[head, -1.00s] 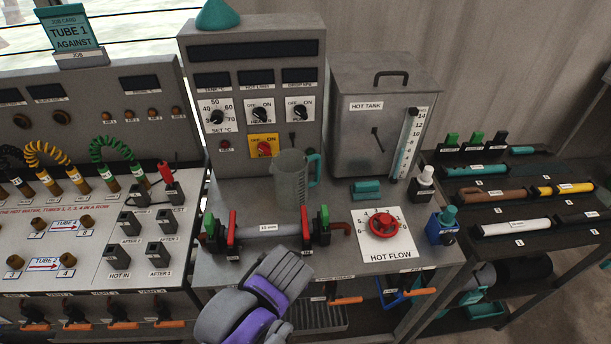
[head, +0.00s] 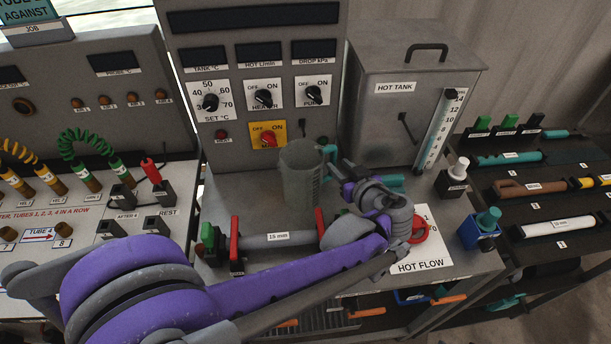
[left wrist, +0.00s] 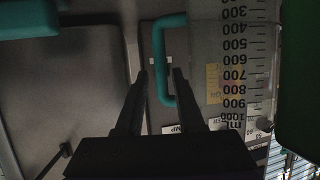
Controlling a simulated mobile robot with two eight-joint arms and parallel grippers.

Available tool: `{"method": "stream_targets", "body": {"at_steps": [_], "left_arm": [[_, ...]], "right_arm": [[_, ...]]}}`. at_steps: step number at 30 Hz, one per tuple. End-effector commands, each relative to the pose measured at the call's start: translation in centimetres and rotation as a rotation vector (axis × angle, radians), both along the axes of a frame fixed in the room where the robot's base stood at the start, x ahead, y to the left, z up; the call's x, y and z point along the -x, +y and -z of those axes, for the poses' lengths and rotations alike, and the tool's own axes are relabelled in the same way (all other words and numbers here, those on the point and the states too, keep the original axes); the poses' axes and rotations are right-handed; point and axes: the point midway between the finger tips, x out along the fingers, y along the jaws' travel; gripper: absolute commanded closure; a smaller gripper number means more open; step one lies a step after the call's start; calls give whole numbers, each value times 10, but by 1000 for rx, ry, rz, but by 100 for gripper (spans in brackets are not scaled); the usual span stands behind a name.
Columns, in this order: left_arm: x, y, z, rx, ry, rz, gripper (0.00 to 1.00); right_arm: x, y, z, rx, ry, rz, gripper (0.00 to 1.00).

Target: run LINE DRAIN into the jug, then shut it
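The clear jug (head: 300,178) with a teal handle (head: 330,160) stands upright on the bench in front of the control cabinet. My left gripper (head: 346,174) is at the handle side of the jug. In the left wrist view, its two dark fingers (left wrist: 160,78) are spread, with the teal handle (left wrist: 160,50) between their tips and a gap visible. The jug's scale (left wrist: 232,60) also shows there. My right gripper is not in view.
The 15 mm tube (head: 268,239) lies in front of the jug, partly behind my arm. The red HOT FLOW knob (head: 420,230) is partly covered by my arm. The hot tank (head: 390,110) stands behind right. A grating (head: 325,318) lies below the bench front.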

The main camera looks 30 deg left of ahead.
Motion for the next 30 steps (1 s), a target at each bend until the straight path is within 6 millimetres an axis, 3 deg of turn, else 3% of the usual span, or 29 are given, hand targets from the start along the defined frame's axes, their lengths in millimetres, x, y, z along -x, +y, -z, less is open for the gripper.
{"method": "stream_targets", "body": {"at_steps": [18, 27, 30], "left_arm": [[-40, 53, 30, 1, 1, -1, 63], [-43, 56, 32, 1, 2, 1, 63], [-43, 56, 32, 1, 2, 1, 81]], "right_arm": [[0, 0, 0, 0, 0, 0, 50], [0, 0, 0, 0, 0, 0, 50], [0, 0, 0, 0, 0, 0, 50]]}}
